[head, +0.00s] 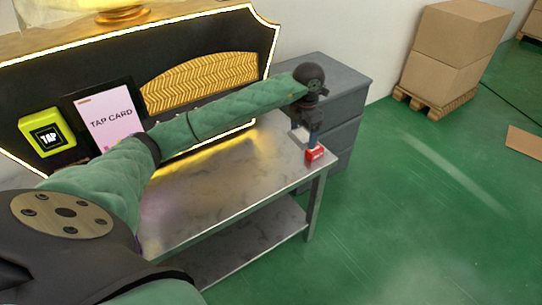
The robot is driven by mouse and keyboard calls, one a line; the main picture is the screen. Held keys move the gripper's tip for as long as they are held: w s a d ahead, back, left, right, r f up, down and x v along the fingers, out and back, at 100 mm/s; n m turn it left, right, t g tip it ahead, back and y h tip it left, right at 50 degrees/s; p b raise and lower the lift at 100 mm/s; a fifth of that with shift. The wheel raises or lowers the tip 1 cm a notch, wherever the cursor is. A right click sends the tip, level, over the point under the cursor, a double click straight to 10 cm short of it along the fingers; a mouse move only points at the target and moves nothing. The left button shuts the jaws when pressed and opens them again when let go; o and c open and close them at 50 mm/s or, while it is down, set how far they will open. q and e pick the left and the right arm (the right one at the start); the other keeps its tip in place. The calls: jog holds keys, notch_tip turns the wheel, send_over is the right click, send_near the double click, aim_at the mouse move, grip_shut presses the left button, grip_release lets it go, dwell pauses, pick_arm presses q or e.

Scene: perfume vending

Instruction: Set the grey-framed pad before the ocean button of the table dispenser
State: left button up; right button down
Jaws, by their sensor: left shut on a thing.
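My left gripper (314,143) reaches over the right end of the metal table (225,190), pointing down. Its fingers are shut on a small red block with white marking (316,155), at the table's right front corner. I cannot tell whether the block touches the tabletop. A small whitish piece (301,133) shows just left of the gripper, partly hidden; I cannot tell whether it is the grey-framed pad. The black dispenser (262,38) with a lit edge stands along the table's back. I cannot make out an ocean button; my arm covers part of the front. My right gripper is out of view.
A yellow-green TAP reader (46,137) and a pink TAP CARD panel (112,121) are on the dispenser's left. A grey drawer cabinet (345,88) adjoins the table's right end. Cardboard boxes (458,45) stand on a pallet at the back right. The tabletop's middle is clear.

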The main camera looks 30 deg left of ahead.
pick_arm(q)
jog(key=shift+w+a+f+n, duration=0.1)
jog(key=shift+a+f+n, duration=0.05)
jog(key=shift+a+n, duration=0.25)
send_over(271, 151)
jog(key=f, duration=0.6)
jog(key=shift+d+f, duration=0.2)
jog(key=shift+f, duration=0.15)
jog(key=shift+a+f, duration=0.1)
jog(key=shift+f+p, duration=0.4)
jog(key=shift+f, duration=1.55)
jog(key=shift+f, duration=0.15)
jog(key=o, duration=0.9)
notch_tip(271, 151, up, 12)
jog(key=shift+r+b, duration=0.2)
jog(key=shift+b, duration=0.1)
